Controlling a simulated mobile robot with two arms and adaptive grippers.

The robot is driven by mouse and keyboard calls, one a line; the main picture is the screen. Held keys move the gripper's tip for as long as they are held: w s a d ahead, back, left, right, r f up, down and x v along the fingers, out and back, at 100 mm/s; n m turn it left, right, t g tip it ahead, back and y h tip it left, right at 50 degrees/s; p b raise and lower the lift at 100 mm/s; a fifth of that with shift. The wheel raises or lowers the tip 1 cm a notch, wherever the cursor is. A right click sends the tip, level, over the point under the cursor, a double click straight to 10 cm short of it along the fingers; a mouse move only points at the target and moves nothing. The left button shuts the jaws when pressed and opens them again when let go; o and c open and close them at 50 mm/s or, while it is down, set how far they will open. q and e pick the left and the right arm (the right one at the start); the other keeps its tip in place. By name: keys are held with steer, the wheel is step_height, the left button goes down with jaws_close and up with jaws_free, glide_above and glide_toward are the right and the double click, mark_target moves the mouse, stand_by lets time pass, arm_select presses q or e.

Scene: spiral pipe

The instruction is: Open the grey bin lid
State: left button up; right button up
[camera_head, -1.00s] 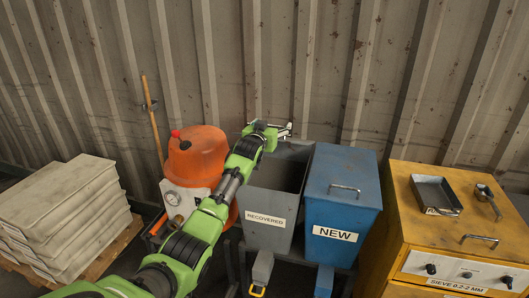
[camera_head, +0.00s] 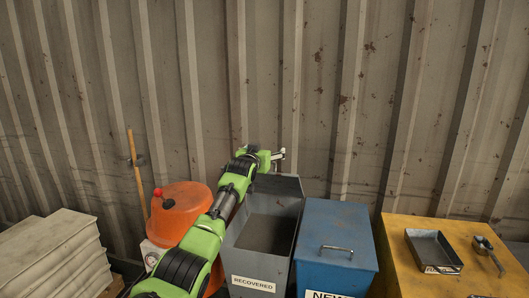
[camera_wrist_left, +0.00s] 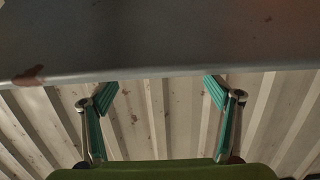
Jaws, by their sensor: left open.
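The grey bin (camera_head: 237,262) labelled RECOVERED stands left of the blue bin in the head view. Its top is open and I see into its dark inside. Its grey lid (camera_head: 284,185) stands raised at the back, by the wall. My left gripper (camera_head: 281,156) is at the lid's top edge, coming over from the left side. In the left wrist view, the open fingers (camera_wrist_left: 160,92) point at a grey panel (camera_wrist_left: 160,45), probably the lid, with nothing clearly between them. Contact is not clear. My right gripper is not in view.
The blue bin (camera_head: 333,234) marked NEW is closed, close on the right. A yellow sieve cabinet (camera_head: 400,238) with a tray (camera_head: 434,252) and scoop (camera_head: 487,250) is farther right. An orange machine (camera_head: 177,212) is close on the left. The corrugated wall (camera_head: 330,90) is behind.

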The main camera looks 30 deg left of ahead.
arm_select(q)
steer(key=v, duration=1.2)
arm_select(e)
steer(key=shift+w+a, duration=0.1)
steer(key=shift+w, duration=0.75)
